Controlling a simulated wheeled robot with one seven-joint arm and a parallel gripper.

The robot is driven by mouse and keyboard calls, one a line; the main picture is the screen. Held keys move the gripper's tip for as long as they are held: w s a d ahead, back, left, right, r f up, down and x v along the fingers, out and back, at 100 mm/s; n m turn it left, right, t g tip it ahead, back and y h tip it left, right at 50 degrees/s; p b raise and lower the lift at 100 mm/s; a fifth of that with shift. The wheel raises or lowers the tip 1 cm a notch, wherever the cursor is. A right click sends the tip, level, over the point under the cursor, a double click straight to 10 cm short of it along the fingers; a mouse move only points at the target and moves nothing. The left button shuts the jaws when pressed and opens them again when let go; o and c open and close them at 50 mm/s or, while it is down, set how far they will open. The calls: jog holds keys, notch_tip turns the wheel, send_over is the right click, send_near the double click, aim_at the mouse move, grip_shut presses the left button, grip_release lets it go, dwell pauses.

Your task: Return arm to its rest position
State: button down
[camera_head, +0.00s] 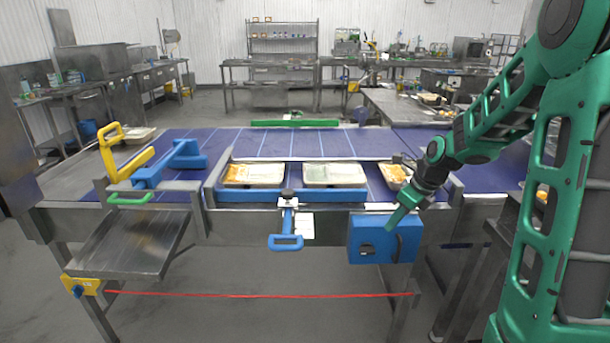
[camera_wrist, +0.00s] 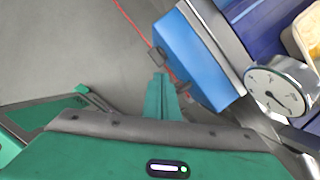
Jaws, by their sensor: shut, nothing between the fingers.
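My green arm comes in from the right in the head view. My gripper (camera_head: 399,218) points down and left in front of the right part of the blue conveyor table (camera_head: 178,138). It is shut and empty. Its tip overlaps the blue box (camera_head: 402,240) on the table's front edge in the head view; I cannot tell whether they touch. In the wrist view the closed green fingers (camera_wrist: 160,98) point up beside the blue box (camera_wrist: 196,58).
Food trays (camera_head: 334,173) stand in a blue holder on the belt. A round dial (camera_wrist: 275,92) is close to my gripper's right in the wrist view. A red cord (camera_head: 250,295) runs low across the table's front. A blue handle (camera_head: 286,241) hangs at the front edge.

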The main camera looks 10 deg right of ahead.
jog(key=s+r+n+g+h, duration=0.1)
jog(key=s+r+n+g, duration=0.1)
jog(key=s+n, duration=0.9)
jog(key=s+r+n+g+h, duration=0.1)
jog(key=s+r+n, duration=0.3)
jog(key=s+n, duration=0.8)
jog(key=s, duration=0.9)
jog(key=shift+d+g, duration=0.2)
jog(key=shift+g, duration=0.2)
jog(key=shift+r, duration=0.1)
jog(key=shift+w+f, duration=0.25)
jog(key=shift+w, duration=0.35)
